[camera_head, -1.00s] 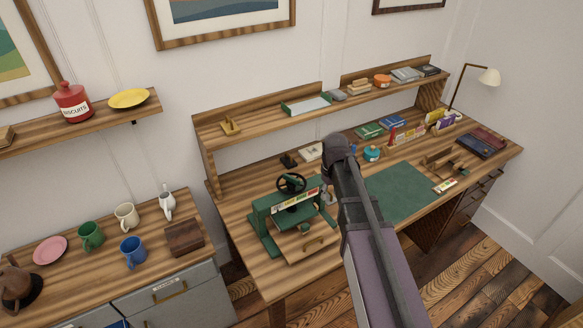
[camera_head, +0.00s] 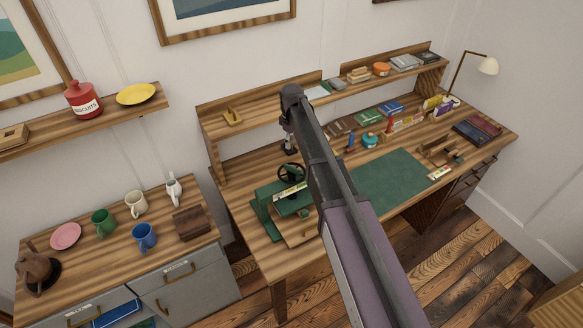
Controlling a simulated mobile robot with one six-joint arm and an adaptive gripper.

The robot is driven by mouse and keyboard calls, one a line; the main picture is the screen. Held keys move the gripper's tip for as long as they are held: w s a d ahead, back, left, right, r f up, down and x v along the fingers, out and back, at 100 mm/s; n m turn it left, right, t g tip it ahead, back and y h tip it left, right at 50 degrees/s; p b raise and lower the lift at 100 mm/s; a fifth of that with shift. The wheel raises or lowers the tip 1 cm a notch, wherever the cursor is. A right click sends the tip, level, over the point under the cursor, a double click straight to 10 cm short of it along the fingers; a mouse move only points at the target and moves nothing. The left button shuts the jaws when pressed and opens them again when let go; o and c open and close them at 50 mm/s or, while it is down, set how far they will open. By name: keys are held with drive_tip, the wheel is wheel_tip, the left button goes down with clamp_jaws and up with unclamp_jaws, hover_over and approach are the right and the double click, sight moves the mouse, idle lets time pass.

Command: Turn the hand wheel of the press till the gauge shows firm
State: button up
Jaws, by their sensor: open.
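The green press (camera_head: 264,208) stands on the left end of the desk. Its dark hand wheel (camera_head: 291,174) lies flat on top, above the press's front bar. The gauge strip (camera_head: 289,193) on the bar is partly hidden by my arm, and I cannot read where it points. My gripper (camera_head: 289,151) hangs downward just behind and above the wheel; it looks small, and contact with the wheel cannot be made out. It is open, with nothing seen in it.
My arm crosses the middle of the view and hides the press's right side. A green desk mat (camera_head: 390,182) lies to the right. The raised shelf (camera_head: 262,112) runs behind. A cabinet with mugs (camera_head: 144,236) stands to the left.

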sight(292, 167)
drive_tip(key=shift+f, duration=0.1)
wheel_tip(292, 167, down, 14)
drive_tip(key=b, duration=1.3)
drive_tip(key=shift+r+b, duration=0.25)
drive_tip(key=shift+b, duration=0.1)
clamp_jaws()
drive_tip(key=shift+a, duration=0.15)
